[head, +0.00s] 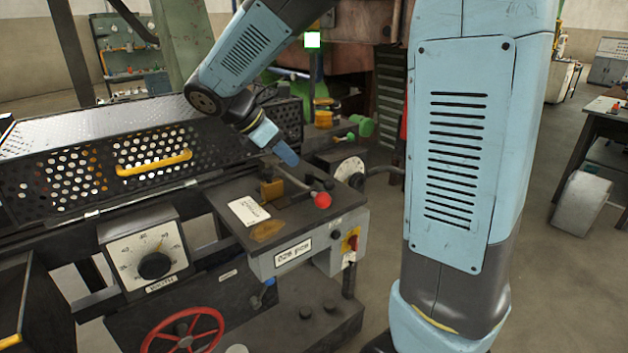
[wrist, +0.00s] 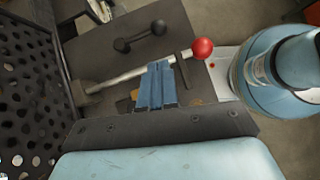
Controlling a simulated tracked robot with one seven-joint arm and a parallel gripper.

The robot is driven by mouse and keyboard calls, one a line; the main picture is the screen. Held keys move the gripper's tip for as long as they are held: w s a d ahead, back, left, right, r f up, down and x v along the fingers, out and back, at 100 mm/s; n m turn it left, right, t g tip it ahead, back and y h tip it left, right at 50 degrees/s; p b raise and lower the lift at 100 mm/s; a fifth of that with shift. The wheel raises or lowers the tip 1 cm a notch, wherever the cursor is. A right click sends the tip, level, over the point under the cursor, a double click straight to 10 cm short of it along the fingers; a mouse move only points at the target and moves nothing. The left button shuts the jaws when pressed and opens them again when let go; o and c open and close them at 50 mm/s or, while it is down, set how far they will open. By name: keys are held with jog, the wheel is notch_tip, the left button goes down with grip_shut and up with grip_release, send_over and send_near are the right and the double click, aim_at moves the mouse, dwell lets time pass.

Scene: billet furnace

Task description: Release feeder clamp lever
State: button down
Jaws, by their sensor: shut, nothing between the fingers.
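The clamp lever is a pale metal rod with a red ball knob (head: 322,200), on top of the dark feeder table (head: 285,222). In the wrist view its rod (wrist: 122,77) slants up to the right, ending in the red knob (wrist: 203,48). My gripper (head: 289,157) is above the rod in the head view, tilted downward. In the wrist view the blue fingers of my gripper (wrist: 157,68) are shut together and empty, and they cover part of the rod near the knob. I cannot tell whether they touch it.
A perforated guard (head: 60,176) with a yellow handle (head: 153,163) stands left of the table. A width dial (head: 154,264) and a red handwheel (head: 182,331) are in front. A short black handle (wrist: 140,36) lies beyond the lever. A red-yellow switch (head: 350,242) is at the right.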

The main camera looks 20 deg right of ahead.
aim_at(320, 180)
jog(key=x, duration=1)
jog(key=shift+f, duration=0.1)
